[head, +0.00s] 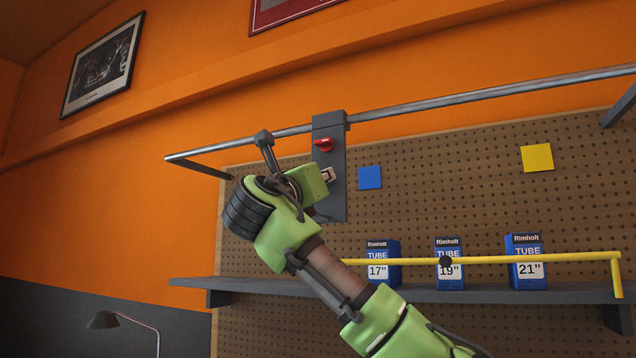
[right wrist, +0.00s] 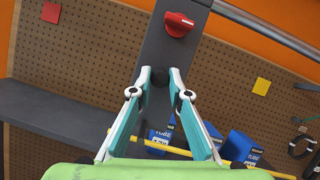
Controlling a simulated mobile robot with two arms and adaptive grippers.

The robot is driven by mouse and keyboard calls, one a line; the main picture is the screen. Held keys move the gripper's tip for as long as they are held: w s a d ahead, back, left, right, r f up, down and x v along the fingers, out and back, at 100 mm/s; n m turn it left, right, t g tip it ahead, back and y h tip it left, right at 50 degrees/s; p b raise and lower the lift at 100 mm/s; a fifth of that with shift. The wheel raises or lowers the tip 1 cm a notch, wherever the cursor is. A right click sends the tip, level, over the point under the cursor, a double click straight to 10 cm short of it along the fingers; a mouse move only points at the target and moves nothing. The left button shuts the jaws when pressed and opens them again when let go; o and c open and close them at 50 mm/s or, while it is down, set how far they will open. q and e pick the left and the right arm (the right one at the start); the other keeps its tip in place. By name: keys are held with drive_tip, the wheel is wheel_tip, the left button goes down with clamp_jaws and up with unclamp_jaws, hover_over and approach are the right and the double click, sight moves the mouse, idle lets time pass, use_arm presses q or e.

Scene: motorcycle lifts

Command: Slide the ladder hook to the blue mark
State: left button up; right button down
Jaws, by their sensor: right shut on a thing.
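The ladder hook (head: 330,135) is a dark grey upright plate hanging on the grey rail (head: 440,103), with a red lever (head: 323,145) near its top. It also shows in the right wrist view (right wrist: 178,45). The blue mark (head: 370,178) is a square on the pegboard, a short way right of the hook and apart from it. My right gripper (head: 328,174) is at the plate below the red lever, its fingers (right wrist: 158,78) shut on a dark grip of the hook. The fingers partly hide that grip. My left gripper is not in view.
A yellow square (head: 537,158) is farther right, and a red square (right wrist: 50,12) shows in the wrist view. A shelf (head: 420,293) below holds several blue tube boxes (head: 449,248), with a yellow bar (head: 530,259) before them. The rail right of the hook looks clear.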

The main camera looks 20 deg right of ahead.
drive_tip(key=shift+r, duration=0.1)
drive_tip(key=c, duration=1.9)
unclamp_jaws()
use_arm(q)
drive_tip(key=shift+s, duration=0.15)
use_arm(e)
drive_tip(key=v, duration=1.2)
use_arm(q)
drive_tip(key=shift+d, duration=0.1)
